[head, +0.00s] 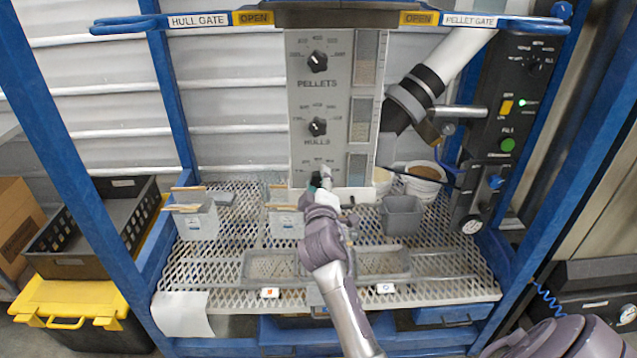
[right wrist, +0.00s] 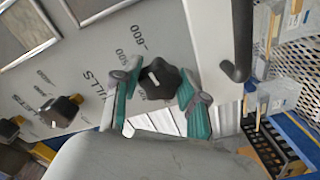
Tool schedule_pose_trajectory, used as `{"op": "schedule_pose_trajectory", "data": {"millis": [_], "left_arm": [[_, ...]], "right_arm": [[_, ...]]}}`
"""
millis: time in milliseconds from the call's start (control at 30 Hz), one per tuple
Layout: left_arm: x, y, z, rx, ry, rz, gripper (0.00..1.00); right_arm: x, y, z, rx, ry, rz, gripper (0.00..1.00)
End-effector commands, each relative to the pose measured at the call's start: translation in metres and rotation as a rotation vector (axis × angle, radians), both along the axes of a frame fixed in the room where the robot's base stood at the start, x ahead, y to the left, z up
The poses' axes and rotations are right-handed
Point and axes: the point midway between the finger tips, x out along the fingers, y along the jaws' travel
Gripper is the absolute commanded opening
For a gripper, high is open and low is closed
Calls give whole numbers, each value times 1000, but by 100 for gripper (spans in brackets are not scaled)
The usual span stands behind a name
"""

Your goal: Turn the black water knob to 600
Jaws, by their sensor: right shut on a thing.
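The black water knob (right wrist: 158,80) is the lowest of the knobs on the grey panel (head: 304,93). In the right wrist view a white mark shows on its face, on the side towards the printed 500 and 600; its exact reading I cannot tell. My right gripper (right wrist: 158,98) has its green-padded fingers on opposite sides of the knob, shut on it. In the head view this gripper (head: 321,182) hides most of the water knob and part of its dial.
The hulls knob (head: 317,127) and pellets knob (head: 317,61) sit above on the same panel. A black hook-ended bar (right wrist: 241,45) is beside the water knob in the wrist view. Below are a mesh shelf (head: 215,262), a grey bin (head: 403,216) and small boxes (head: 195,222).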

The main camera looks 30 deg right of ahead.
Motion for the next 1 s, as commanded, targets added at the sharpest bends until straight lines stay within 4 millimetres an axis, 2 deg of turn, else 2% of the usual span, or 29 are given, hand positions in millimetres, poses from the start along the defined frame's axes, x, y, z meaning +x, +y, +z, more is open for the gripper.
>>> {"op": "schedule_pose_trajectory", "data": {"millis": [333,367,500,833,1000], "left_arm": [[0,0,0,0,0,0,40],[0,0,0,0,0,0,40],[0,0,0,0,0,0,40],[-1,3,0,3,1,0,40],[-1,2,0,2,1,0,40]], "right_arm": [[0,0,-1,6,-1,0,8],[0,0,-1,6,-1,0,44],[0,0,-1,5,-1,0,67],[-2,1,-1,4,-1,1,68],[-19,12,-2,6,1,2,68]]}}
